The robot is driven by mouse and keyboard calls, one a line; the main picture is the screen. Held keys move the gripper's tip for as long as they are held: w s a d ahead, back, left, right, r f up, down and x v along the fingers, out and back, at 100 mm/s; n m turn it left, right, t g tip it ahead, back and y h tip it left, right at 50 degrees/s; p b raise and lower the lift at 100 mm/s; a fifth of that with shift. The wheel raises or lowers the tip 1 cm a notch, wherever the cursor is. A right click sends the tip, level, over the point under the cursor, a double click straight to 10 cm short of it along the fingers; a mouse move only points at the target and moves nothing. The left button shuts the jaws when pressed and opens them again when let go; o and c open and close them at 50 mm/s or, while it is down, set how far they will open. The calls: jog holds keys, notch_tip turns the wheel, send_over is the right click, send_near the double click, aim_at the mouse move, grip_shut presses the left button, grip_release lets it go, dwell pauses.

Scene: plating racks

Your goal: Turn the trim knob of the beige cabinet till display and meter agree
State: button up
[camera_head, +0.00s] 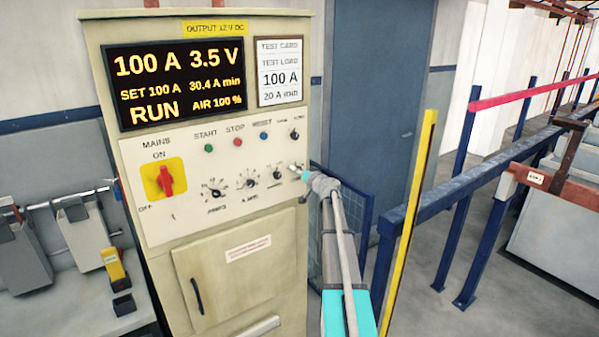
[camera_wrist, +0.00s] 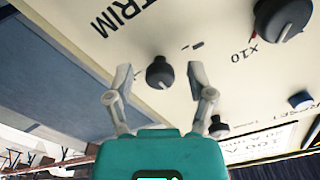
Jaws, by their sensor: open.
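The beige cabinet (camera_head: 240,305) stands in the middle of the head view. Its black display (camera_head: 175,82) reads 100 A, 3.5 V, SET 100 A, 30.4 A min, RUN and AIR 100 %. My gripper (camera_head: 300,172) is at the right side of the control panel and largely covers the knob there. In the wrist view, a small dark knob (camera_wrist: 159,72) beside the TRIM lettering sits between the fingertips of my gripper (camera_wrist: 159,78). The fingers are open, with a gap on each side of the knob. I cannot tell which instrument is the meter.
A test card (camera_head: 280,72) reads test load 100 A, 20 A min. A red mains switch (camera_head: 165,180) stands upright towards ON. The x10 knob (camera_wrist: 283,18) is near my gripper. A yellow device (camera_head: 113,268) stands at left; a yellow post (camera_head: 410,225) and blue rail stand right.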

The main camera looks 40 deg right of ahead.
grip_shut()
jog(key=shift+m, duration=0.3)
jog(key=m, duration=1.5)
jog(key=shift+m, duration=0.3)
dwell(0.5)
